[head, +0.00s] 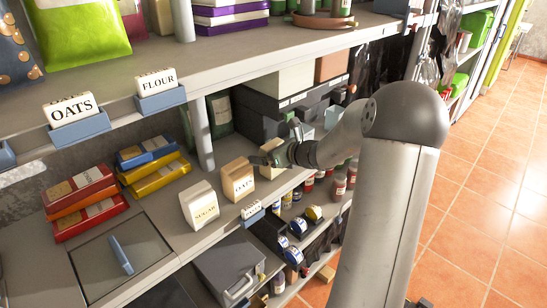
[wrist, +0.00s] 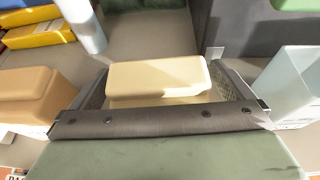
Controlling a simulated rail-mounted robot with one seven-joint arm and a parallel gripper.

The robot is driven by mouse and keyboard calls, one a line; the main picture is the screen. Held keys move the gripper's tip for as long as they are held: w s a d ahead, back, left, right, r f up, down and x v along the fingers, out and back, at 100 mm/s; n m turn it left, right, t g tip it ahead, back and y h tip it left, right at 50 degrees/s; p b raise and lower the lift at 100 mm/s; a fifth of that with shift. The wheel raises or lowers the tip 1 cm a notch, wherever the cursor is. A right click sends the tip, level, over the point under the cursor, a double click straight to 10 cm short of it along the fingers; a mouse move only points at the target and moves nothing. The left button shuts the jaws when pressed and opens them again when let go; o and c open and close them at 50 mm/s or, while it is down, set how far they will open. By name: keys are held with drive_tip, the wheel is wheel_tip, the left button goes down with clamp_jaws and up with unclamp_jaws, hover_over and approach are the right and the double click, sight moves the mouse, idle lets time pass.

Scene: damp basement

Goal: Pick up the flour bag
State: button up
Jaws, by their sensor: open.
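A cream bag (head: 270,172) stands third in a row on the middle shelf, partly hidden behind my gripper (head: 272,155); no label on it is readable. In the wrist view the cream bag (wrist: 160,75) lies between the two open fingers of my gripper (wrist: 168,88), with its top facing the camera. I cannot tell whether either finger touches it. A tan bag marked oats (head: 238,180) stands just left of it, and shows at the left of the wrist view (wrist: 35,95). A paler bag marked sugar (head: 199,206) stands further left.
A pale translucent box (wrist: 290,85) stands close on the right. The upper shelf (head: 240,60) overhangs the row, and a grey post (head: 201,135) stands behind it. The upper shelf edge carries a flour label (head: 157,82). Red boxes (head: 85,200) lie at left.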

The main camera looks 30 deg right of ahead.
drive_tip(key=c, duration=1.3)
